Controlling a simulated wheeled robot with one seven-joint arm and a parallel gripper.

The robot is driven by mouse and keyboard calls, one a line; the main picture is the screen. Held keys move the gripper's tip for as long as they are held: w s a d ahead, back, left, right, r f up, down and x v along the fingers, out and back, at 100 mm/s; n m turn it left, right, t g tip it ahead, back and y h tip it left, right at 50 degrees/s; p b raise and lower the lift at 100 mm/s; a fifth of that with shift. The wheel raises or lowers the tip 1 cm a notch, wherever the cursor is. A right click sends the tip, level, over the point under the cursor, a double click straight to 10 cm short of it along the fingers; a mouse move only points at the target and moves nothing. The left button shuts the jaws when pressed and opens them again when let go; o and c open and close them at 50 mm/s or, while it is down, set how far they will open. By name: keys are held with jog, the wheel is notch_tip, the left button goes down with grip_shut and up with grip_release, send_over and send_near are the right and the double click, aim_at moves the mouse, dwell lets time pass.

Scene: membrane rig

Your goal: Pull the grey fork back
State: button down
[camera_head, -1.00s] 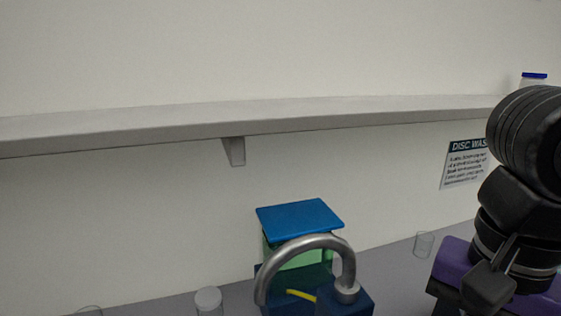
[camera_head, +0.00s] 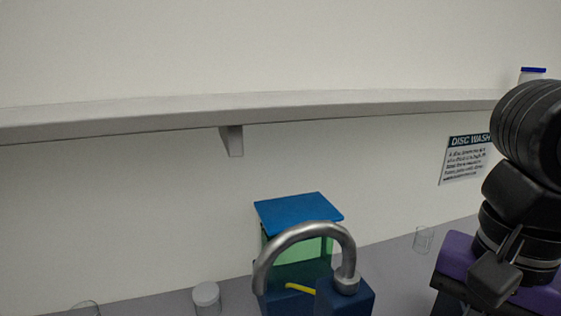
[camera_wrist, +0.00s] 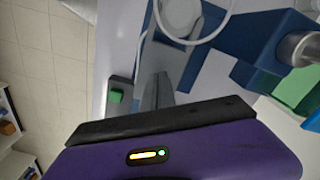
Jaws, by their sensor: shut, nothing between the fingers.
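I cannot clearly make out the grey fork in either view. In the wrist view, two narrow grey fingers of my gripper (camera_wrist: 157,90) sit close together beyond the purple hand body, shut with nothing seen between them. They are over or beside the blue-and-white rig (camera_wrist: 225,75); contact cannot be told. In the head view, the rig shows as a dark blue block (camera_head: 345,297) with a thick curved grey pipe (camera_head: 305,233), a green panel and a blue lid (camera_head: 298,211). My purple hand is at the right there, fingertips hidden.
A grey box with a green button (camera_wrist: 116,96) lies left of the fingers. A thin white ring or tube (camera_wrist: 190,38) is near them. Clear cups (camera_head: 423,240) (camera_head: 206,298) stand on the grey bench. A shelf (camera_head: 270,105) runs along the wall.

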jog(key=shift+w+d, duration=0.1)
jog(key=shift+d, duration=0.15)
jog(key=shift+w+d, duration=0.1)
jog(key=shift+d, duration=0.25)
jog(key=shift+w+d+b, duration=0.3)
jog(key=shift+d+b, duration=0.05)
jog(key=shift+d, duration=0.5)
jog(key=shift+w+d+b, duration=0.25)
jog(key=shift+d+b, duration=0.1)
jog(key=shift+d, duration=0.5)
jog(key=shift+a, duration=0.2)
jog(key=shift+s+a+b, duration=0.2)
jog(key=shift+a+b, duration=0.1)
jog(key=shift+a, duration=0.15)
jog(key=shift+r, duration=0.1)
jog(key=shift+r+p, duration=2.25)
jog(key=shift+r, duration=1.7)
jog(key=shift+f, duration=0.1)
